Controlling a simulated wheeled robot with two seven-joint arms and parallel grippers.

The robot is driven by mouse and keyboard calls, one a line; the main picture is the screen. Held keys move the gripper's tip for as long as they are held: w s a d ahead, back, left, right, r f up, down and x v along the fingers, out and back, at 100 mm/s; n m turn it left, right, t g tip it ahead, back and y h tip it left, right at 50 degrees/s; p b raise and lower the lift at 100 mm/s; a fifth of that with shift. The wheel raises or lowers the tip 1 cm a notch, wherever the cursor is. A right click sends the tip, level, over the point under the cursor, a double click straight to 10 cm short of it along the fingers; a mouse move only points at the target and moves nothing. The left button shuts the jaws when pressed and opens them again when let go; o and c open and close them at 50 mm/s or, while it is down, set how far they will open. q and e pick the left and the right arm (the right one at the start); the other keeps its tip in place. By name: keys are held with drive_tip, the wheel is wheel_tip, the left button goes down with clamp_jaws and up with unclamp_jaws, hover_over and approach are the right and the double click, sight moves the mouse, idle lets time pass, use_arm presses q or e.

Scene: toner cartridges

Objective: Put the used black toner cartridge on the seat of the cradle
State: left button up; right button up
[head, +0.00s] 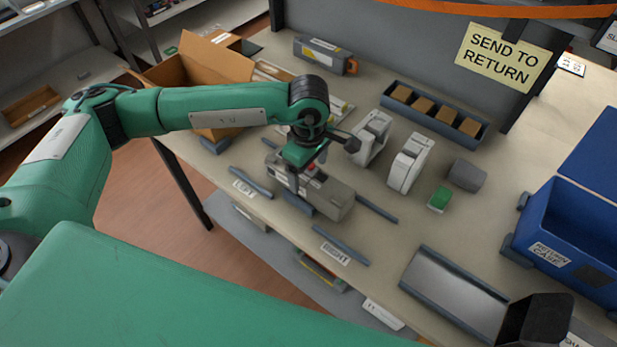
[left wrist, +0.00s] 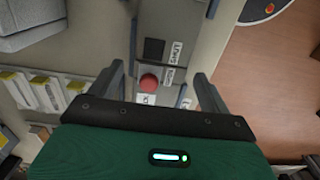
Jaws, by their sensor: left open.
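My left gripper (head: 303,165) reaches down over a grey boxy unit (head: 332,200) on the table. In the left wrist view, the open gripper (left wrist: 160,88) has its fingers on either side of the unit's strip with a red button (left wrist: 149,82), a black square and small labels, one reading SHUT. Nothing is held between the fingers; contact cannot be told. A dark grey cartridge-like block (head: 322,53) with a yellow label and orange end lies at the back. A long tray-like holder (head: 455,290) with a pale plate lies at the front right. I cannot tell which thing is the cradle.
A blue return case (head: 580,235) stands open at right. A tray of brown blocks (head: 437,112), two white upright units (head: 408,163), a grey cylinder (head: 467,174) and a green block (head: 439,198) stand nearby. Bars lie around the grey unit. An open cardboard box (head: 205,62) is at left.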

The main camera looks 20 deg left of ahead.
sight(309, 174)
use_arm(q)
wheel_tip(309, 174, up, 8)
drive_tip(key=shift+f+b, duration=0.2)
drive_tip(key=shift+b, duration=0.55)
drive_tip(key=shift+r, duration=0.35)
use_arm(e)
drive_tip(key=w, duration=0.4)
drive_tip(key=shift+a+f, duration=0.1)
drive_tip(key=shift+a, duration=0.15)
